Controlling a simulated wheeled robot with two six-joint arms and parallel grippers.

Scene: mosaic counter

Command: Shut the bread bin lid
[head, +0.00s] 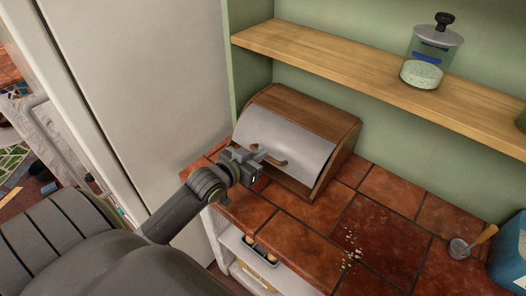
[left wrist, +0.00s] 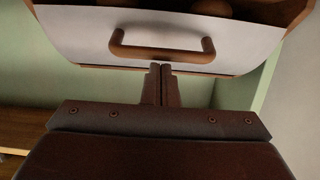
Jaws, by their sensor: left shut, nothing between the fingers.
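The bread bin (head: 318,111) is a wooden box on the tiled counter, with a pale metal lid (head: 300,142) and a brown bar handle (head: 270,156). In the left wrist view, the lid (left wrist: 75,30) spans the top with its handle (left wrist: 160,52). Beyond the lid's edge is a dark gap with brown rounded things (left wrist: 212,7), so the lid looks partly open. My left gripper (head: 262,160) is in front of the lid, close to the handle. Its fingers (left wrist: 160,70) are shut and empty, tips near the handle; contact cannot be told. My right gripper is out of view.
A wooden shelf (head: 350,68) with a glass jar (head: 424,60) runs above the bin. A tall pale cabinet (head: 150,85) stands left. Crumbs (head: 350,248) and a small wooden-handled tool (head: 470,243) lie on the counter (head: 390,190), otherwise mostly clear right of the bin.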

